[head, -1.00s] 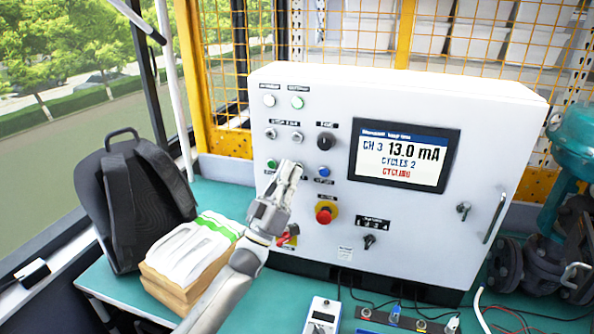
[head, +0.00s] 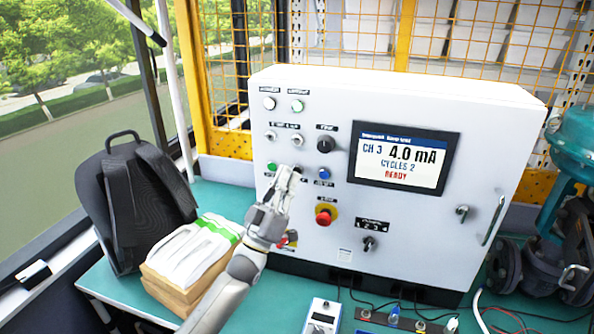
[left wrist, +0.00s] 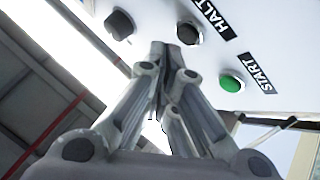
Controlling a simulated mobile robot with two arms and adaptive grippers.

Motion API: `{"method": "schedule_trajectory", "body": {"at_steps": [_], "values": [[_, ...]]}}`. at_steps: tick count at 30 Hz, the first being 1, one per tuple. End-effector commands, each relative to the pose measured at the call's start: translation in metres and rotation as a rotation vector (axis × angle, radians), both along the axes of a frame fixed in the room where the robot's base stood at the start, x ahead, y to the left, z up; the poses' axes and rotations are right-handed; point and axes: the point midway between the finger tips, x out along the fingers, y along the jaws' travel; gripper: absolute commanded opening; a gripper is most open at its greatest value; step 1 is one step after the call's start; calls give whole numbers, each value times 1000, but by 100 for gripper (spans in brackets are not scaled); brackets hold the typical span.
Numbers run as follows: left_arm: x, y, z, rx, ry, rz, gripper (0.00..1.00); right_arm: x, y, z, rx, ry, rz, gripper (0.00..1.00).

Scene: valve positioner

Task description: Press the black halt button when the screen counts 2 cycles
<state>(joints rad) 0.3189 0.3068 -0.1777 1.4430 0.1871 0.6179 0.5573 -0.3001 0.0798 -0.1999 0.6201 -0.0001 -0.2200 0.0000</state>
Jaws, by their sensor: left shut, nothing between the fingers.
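The screen (head: 403,160) on the white cabinet reads CH 3, 4.0 mA, CYCLES 2, READY. My left gripper (head: 287,174) is shut and empty at the lower button row, largely covering the halt button in the head view. In the left wrist view, the dark halt button (left wrist: 188,33) sits beside the HALT label (left wrist: 212,14), just beyond and right of the shut fingertips (left wrist: 174,52). Whether they touch it I cannot tell. The green START button (left wrist: 231,84) is to its right; it also shows in the head view (head: 271,167). My right gripper is not in view.
A blue button (head: 323,173) and a red mushroom button (head: 325,214) are close to the gripper. A black knob (head: 325,144) is above. A backpack (head: 135,205) and a box of papers (head: 190,260) stand left; valve hardware (head: 570,240) stands right.

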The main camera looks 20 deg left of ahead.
Motion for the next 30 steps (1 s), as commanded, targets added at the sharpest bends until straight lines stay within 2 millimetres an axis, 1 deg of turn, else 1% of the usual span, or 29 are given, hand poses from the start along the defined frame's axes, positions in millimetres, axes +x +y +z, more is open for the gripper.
{"method": "schedule_trajectory", "body": {"at_steps": [5, 13, 18, 21, 30], "values": [[-2, 0, 0, 0, 1, 0, 0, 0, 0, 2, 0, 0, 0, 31], [-27, -1, 2, -1, 2, 0, 0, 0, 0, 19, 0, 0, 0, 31], [-43, -2, 1, 0, 2, 0, 0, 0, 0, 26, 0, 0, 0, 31], [-48, -3, 1, 0, 0, 0, 0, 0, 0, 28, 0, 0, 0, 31], [-50, -3, 0, 0, 0, 0, 0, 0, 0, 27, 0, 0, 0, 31]]}}
